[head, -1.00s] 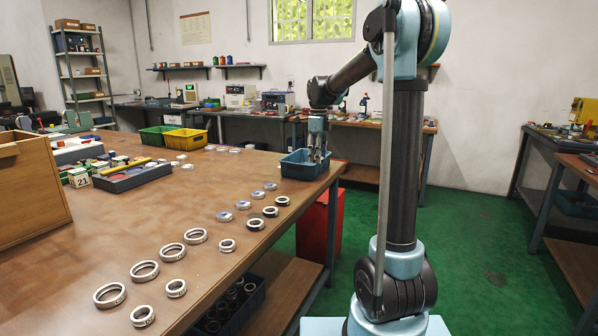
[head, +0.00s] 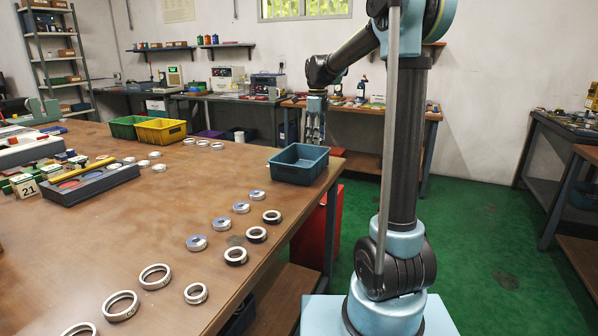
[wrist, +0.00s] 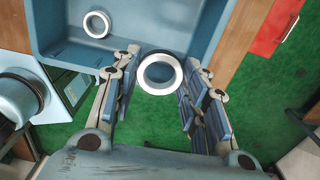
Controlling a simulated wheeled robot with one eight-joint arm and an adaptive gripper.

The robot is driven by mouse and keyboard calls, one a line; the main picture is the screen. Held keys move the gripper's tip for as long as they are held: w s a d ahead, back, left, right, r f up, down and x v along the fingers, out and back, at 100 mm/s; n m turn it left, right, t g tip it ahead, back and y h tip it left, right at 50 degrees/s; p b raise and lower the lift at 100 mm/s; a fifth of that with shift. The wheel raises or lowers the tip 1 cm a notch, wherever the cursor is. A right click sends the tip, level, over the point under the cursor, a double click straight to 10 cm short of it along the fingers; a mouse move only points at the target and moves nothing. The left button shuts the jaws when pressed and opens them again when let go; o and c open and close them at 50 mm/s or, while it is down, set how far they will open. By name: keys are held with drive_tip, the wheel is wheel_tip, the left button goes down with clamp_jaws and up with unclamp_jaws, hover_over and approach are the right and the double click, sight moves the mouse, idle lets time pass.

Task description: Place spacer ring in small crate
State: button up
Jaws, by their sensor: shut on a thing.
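My gripper (wrist: 160,90) is shut on a plain pale metal ring, which looks like the spacer ring (wrist: 144,83), at its fingertips in the wrist view. In the head view my gripper (head: 314,138) hangs above and just beyond the right side of the small blue crate (head: 292,177), clear of its rim. The held ring is too small to make out there. In the wrist view the ring overlaps the wall of the crate (wrist: 60,50), with green floor below. Another pale ring (wrist: 85,24) lies on the crate's floor.
Several metal rings (head: 155,277) lie in rows along the table (head: 130,225). A yellow bin (head: 160,132) and a green bin (head: 126,128) stand at its far edge. A dark tray (head: 90,185) is at the left. A red cabinet (head: 312,220) stands below the table's right edge.

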sight(301, 163)
drive_tip(key=shift+a, duration=0.25)
drive_tip(key=shift+f, duration=5)
drive_tip(key=o, duration=1.1)
